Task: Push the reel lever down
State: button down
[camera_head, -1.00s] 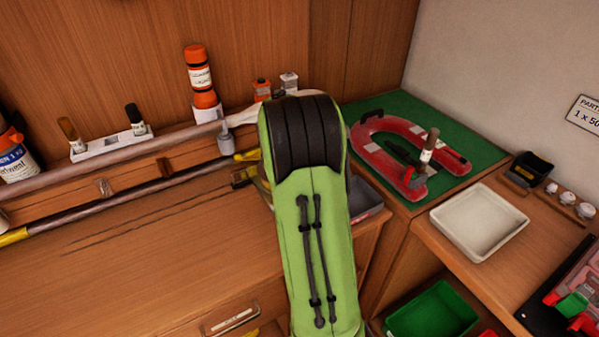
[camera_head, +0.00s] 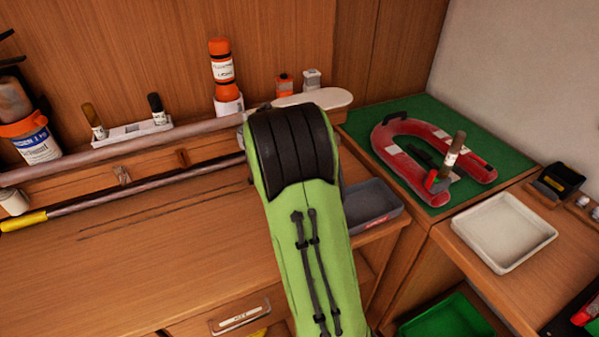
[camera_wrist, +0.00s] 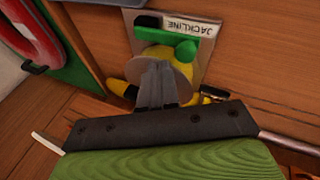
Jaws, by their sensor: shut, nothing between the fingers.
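The reel lever (camera_wrist: 172,47) is the green bar in the wrist view, lying across the top of the reel, with a thicker green end at right. The reel (camera_wrist: 181,73) has a grey round face and yellow line behind it. A mounting plate (camera_wrist: 207,48) behind it carries a JACKLINE label (camera_wrist: 192,27). My gripper (camera_wrist: 157,64) is shut and empty, its fingertips in front of the reel face and just below the lever in the picture. I cannot tell whether they touch. In the head view my arm hides the gripper, reel and lever.
A red horseshoe-shaped float (camera_head: 396,160) lies on a green mat (camera_head: 388,113) at right. A white tray (camera_head: 503,232) and a grey bin (camera_head: 372,204) are near. A long pole (camera_head: 130,197) lies along the bench at left. An orange bottle (camera_head: 222,70) stands behind.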

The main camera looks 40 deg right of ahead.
jog(key=w+p+v, duration=0.2)
jog(key=p+v, duration=0.3)
jog(key=v, duration=0.8)
jog(key=shift+s+r, duration=0.3)
jog(key=shift+s, duration=0.15)
jog(key=s+a+r+t+y, duration=0.1)
jog(key=s+a+t+y, duration=0.1)
jog(key=s+a, duration=0.8)
jog(key=s+a+r+n+t+y, duration=0.1)
jog(key=s+a+r+y, duration=0.1)
jog(key=s+a, duration=0.9)
jog(key=shift+a+r+t+y, duration=0.15)
jog(key=shift+r+t+y, duration=0.15)
jog(key=shift+t+y, duration=0.15)
